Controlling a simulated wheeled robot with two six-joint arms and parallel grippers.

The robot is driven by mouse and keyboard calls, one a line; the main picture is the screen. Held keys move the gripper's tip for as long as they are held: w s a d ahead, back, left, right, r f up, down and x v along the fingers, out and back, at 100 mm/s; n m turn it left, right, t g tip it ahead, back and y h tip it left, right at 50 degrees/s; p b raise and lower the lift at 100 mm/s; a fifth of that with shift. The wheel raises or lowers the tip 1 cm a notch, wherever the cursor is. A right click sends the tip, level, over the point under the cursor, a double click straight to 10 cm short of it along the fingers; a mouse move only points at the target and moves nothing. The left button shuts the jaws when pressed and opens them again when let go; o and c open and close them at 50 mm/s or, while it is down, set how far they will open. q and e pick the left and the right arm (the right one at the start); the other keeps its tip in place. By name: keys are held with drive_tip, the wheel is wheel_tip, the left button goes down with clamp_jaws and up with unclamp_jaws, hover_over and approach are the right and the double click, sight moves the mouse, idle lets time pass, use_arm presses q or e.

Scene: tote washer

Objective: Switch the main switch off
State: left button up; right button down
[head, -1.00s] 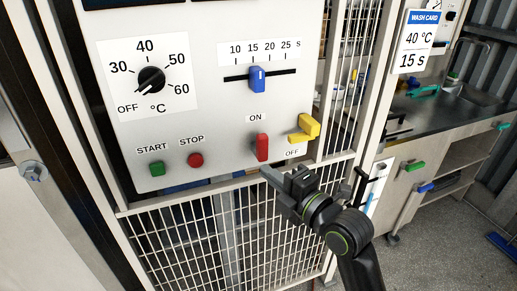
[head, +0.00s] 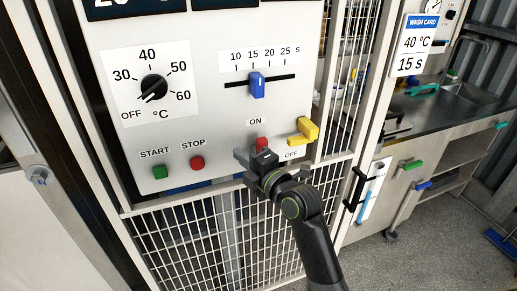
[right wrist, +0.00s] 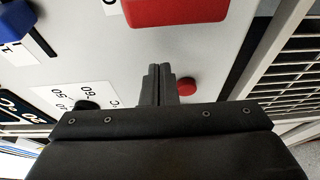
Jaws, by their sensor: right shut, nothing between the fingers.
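The control panel (head: 215,125) has a red switch lever (head: 262,143) below the ON label (head: 255,121). The OFF label (head: 291,155) is to its lower right, beside a yellow lever (head: 303,131). My right gripper (head: 241,156) is shut and empty, in front of the panel, and hides the lower part of the red lever. In the right wrist view the shut fingers (right wrist: 158,84) point towards the panel, with the large red lever (right wrist: 175,10) beyond them and apart in the picture. I cannot tell whether gripper and lever touch. My left gripper is not in view.
A red STOP button (head: 197,163) and a green START button (head: 160,171) sit left of my gripper. A blue slider (head: 257,85) and a black dial (head: 153,87) are above. A wire mesh guard (head: 210,235) lies below the panel, and a sink counter (head: 450,110) stands at the right.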

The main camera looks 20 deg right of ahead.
drive_tip(key=d+p, duration=0.1)
drive_tip(key=d, duration=0.3)
drive_tip(key=shift+p, duration=0.3)
